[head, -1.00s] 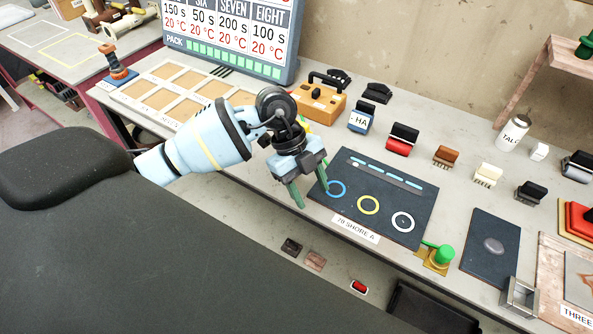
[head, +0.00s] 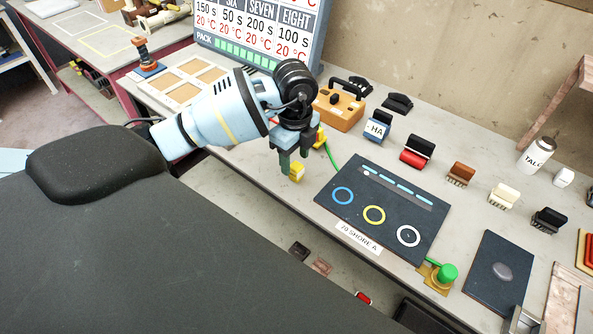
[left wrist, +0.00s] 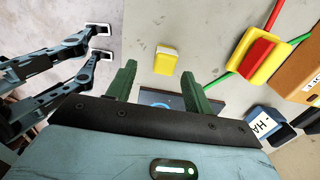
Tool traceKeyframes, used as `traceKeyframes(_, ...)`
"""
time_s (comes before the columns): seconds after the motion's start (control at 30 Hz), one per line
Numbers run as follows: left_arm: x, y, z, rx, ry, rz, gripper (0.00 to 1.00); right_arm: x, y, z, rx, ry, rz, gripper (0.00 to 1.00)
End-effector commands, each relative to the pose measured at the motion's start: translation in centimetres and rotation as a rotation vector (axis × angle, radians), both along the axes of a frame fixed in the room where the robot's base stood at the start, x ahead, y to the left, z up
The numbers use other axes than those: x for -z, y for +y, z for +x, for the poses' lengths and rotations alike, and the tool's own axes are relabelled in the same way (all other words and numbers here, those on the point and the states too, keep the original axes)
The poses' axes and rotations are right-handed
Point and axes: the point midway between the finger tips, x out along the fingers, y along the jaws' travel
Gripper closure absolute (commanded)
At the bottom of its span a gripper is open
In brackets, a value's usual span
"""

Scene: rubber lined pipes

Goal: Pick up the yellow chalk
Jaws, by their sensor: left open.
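The yellow chalk (left wrist: 166,60) is a small block with a paler side, on the grey bench in the left wrist view. In the head view the yellow chalk (head: 297,172) shows at the fingertips of my left gripper (head: 294,162), partly hidden by them. My left gripper is open, with its green fingers pointing down. In the left wrist view the chalk lies beyond the tips of the left gripper (left wrist: 158,82), roughly in line with the gap between them. I cannot see it gripped. My right gripper is not in view.
A dark mat (head: 383,205) with coloured rings lies right of the chalk. A yellow and red item (left wrist: 260,60) with a green cord is close by. An orange box (head: 339,108) and a blue block (head: 378,126) stand behind. The bench's front edge is near the chalk.

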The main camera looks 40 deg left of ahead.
Motion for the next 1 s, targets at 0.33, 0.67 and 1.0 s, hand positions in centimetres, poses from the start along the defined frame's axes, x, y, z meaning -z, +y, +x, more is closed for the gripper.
traceKeyframes(0.33, 3.9, 0.2, 0.6, -0.001, 0.003, -0.001, 0.48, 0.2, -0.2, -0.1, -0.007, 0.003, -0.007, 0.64)
traceKeyframes(0.67, 5.1, 0.2, 0.7, 0.000, -0.002, -0.001, 0.48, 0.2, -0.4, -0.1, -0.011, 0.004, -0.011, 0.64)
traceKeyframes(1.0, 5.1, 0.2, 0.7, 0.000, -0.002, -0.001, 0.84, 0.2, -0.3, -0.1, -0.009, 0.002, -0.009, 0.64)
